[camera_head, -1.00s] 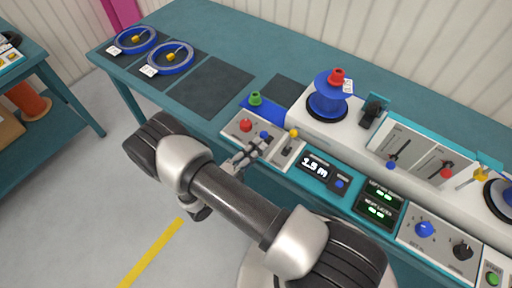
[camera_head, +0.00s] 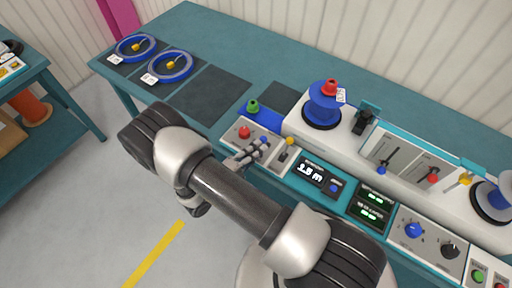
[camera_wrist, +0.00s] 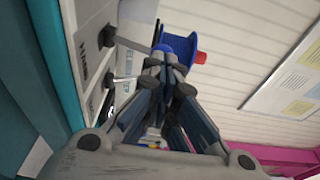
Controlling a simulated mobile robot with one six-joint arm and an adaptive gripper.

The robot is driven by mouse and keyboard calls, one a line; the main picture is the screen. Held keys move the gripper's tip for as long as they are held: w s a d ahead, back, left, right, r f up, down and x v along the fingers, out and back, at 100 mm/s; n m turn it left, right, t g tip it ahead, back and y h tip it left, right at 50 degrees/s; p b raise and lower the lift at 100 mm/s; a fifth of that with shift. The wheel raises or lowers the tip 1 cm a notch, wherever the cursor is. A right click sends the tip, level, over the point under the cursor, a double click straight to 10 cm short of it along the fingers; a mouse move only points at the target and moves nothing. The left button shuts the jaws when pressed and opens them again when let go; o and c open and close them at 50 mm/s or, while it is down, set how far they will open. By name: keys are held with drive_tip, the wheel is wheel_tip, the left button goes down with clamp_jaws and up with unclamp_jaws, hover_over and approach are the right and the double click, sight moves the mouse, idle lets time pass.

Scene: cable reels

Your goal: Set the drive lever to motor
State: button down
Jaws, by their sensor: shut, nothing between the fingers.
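A control panel (camera_head: 236,142) on the bench carries a red knob (camera_head: 244,132), a blue-knobbed lever (camera_head: 265,140) and a yellow-knobbed lever (camera_head: 290,141). Their labels are too small to read, so I cannot tell which is the drive lever. My gripper (camera_head: 258,147) is shut and empty, its fingertips right at the blue knob. In the wrist view my gripper (camera_wrist: 168,58) has closed fingers, and a grey lever shaft (camera_wrist: 130,43) runs from the panel toward the tips.
A blue reel with a red cap (camera_head: 330,87) stands on the white machine behind the panel. A display (camera_head: 311,173) sits right of the levers. Slide levers (camera_head: 381,170) and dials (camera_head: 414,230) lie farther right. Two blue coils (camera_head: 171,66) lie on mats at the bench's left.

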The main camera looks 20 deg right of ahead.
sight(262, 138)
drive_tip(key=r+p, duration=0.1)
drive_tip(key=d+r+y+p, duration=0.1)
drive_tip(key=p, duration=0.1)
drive_tip(key=shift+w+g+y, duration=0.3)
drive_tip(key=shift+w, duration=0.05)
drive_tip(key=p, duration=0.1)
drive_tip(key=d+g+y+p, duration=0.1)
drive_tip(key=shift+w+r+p, duration=0.25)
drive_tip(key=shift+w+p, duration=0.1)
drive_tip(key=shift+p, duration=0.05)
drive_tip(key=shift+w+d+f+n+y, duration=0.1)
drive_tip(key=shift+d+f+n+y, duration=0.15)
drive_tip(key=shift+y, duration=0.25)
drive_tip(key=shift+a+f, duration=0.1)
drive_tip(key=shift+f, duration=0.1)
drive_tip(key=shift+a, duration=0.1)
drive_tip(key=shift+r+p, duration=0.55)
drive_tip(key=shift+r, duration=0.35)
